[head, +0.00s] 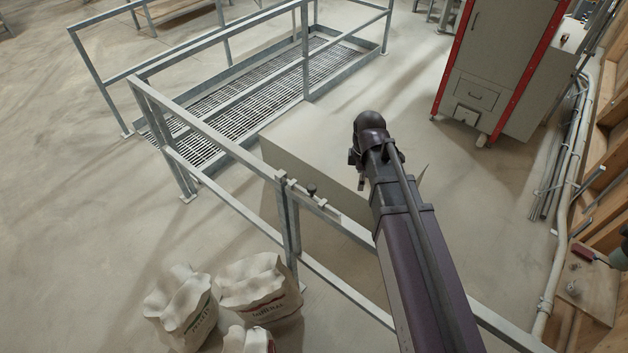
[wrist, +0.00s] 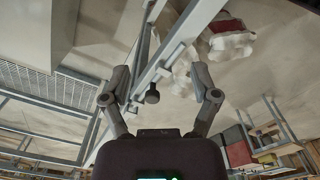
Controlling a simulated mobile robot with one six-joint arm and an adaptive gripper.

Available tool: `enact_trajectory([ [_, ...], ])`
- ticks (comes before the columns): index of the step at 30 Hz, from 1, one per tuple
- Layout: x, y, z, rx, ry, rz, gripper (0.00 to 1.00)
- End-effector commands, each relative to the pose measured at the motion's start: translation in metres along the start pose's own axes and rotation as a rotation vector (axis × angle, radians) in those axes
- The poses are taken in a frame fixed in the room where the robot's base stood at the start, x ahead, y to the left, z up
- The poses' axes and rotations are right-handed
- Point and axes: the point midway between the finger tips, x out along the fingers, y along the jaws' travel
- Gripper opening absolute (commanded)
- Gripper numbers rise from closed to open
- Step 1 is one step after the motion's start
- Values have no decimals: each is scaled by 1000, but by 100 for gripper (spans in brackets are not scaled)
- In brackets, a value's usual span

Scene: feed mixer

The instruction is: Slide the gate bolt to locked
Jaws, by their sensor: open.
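The gate bolt (head: 322,203) is a short pale bar on the top rail of the galvanised gate, with a dark round knob (head: 311,190) standing up from it. In the wrist view the knob (wrist: 152,96) shows in the gap between my open fingers, below the slanting rail. My gripper (wrist: 160,97) is open and empty; neither finger visibly touches the knob. In the head view my arm reaches in from the lower right, and its end is to the right of the bolt. My fingers are mostly hidden there.
The galvanised railing (head: 210,185) runs diagonally under my arm. White feed sacks (head: 258,287) stand on the floor near the gate post. A pale box (head: 315,165) lies behind the rail, with a floor grating (head: 250,85) beyond. A grey cabinet with red edges (head: 497,65) stands at the back right.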

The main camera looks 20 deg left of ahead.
Motion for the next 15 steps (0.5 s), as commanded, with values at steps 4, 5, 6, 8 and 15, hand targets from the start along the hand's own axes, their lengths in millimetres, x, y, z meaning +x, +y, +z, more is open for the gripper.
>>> enact_trajectory([
  [4,-23,13,-45,-297,0,0,78],
  [5,-26,14,-54,-356,0,0,78],
  [6,-31,16,-65,-434,0,0,78],
  [8,-36,18,-81,-546,0,0,78],
  [15,-52,21,-129,-876,0,0,78],
])
